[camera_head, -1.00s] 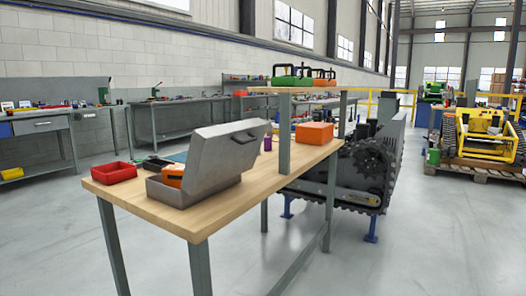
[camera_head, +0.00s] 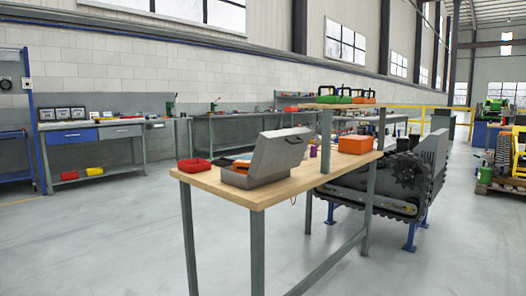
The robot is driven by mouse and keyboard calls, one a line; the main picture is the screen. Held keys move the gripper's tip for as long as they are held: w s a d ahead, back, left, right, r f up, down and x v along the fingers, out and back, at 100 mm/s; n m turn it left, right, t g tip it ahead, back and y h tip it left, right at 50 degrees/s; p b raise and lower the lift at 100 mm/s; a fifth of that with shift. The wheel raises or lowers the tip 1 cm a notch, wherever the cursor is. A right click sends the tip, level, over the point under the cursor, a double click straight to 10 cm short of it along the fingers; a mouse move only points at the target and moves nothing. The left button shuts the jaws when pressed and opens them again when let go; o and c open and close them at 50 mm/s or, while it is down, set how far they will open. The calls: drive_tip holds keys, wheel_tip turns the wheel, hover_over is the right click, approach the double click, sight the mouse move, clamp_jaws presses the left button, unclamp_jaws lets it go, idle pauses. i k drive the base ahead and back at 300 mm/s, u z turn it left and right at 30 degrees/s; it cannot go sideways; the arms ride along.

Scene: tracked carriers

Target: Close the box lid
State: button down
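A grey box (camera_head: 236,181) stands on the near left part of a wooden-topped workbench (camera_head: 262,198). Its grey lid (camera_head: 280,156) is raised and leans back to the right, with a dark handle on its outer face. Something orange shows inside the box at the left of the lid; the rest of the contents is hidden. My gripper and arm are not in view.
A red tray (camera_head: 194,167) sits left of the box. An orange box (camera_head: 353,144) stands farther back on the bench, near a raised shelf (camera_head: 340,104). A dark tracked carrier (camera_head: 390,182) stands to the right. The floor in front is clear.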

sight(275, 152)
drive_tip(key=u, duration=0.7)
drive_tip(key=i, duration=0.45)
